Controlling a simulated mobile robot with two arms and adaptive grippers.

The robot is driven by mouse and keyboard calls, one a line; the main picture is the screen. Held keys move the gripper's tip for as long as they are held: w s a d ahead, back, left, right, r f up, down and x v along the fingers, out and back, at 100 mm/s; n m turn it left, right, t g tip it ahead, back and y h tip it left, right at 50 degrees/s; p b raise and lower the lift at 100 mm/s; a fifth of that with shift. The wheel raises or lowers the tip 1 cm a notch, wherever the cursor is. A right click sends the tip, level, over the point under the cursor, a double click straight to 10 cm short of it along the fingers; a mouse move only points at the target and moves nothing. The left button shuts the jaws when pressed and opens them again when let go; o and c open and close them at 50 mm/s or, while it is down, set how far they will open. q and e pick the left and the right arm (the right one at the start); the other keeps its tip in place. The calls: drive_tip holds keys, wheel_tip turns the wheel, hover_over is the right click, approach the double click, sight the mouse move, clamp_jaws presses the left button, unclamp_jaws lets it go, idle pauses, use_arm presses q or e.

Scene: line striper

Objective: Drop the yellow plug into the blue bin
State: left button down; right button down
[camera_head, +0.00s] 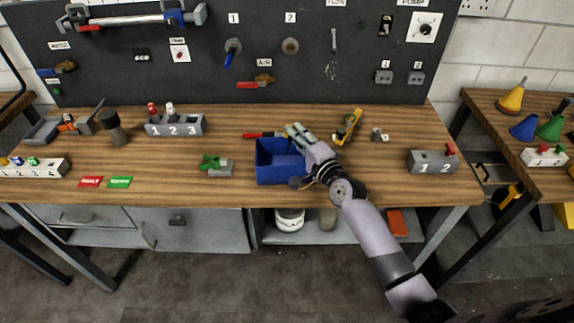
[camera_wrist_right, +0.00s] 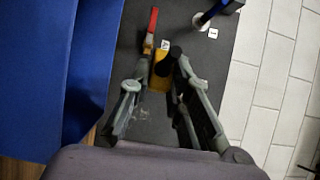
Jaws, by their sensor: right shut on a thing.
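The blue bin (camera_head: 280,175) stands on the workbench near its front edge, open at the top. Its blue wall fills the left of the right wrist view (camera_wrist_right: 40,80). My right gripper (camera_head: 294,131) is at the back right rim of the bin, its arm reaching in from the lower right. In the right wrist view the gripper (camera_wrist_right: 160,78) is shut on the yellow plug (camera_wrist_right: 159,72), which has a dark part beside it. The plug is mostly hidden by the fingers in the head view. My left gripper is out of view.
A red-handled tool (camera_head: 258,134) lies behind the bin. A yellow tool (camera_head: 349,126) lies to the right of the gripper. A green clamp-like part (camera_head: 215,163) is left of the bin. The dark pegboard (camera_head: 190,85) rises at the back.

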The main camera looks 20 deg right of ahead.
drive_tip(key=c, duration=1.4)
unclamp_jaws()
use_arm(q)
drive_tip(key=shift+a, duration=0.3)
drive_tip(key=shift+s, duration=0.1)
use_arm(e)
drive_tip(key=v, duration=1.2)
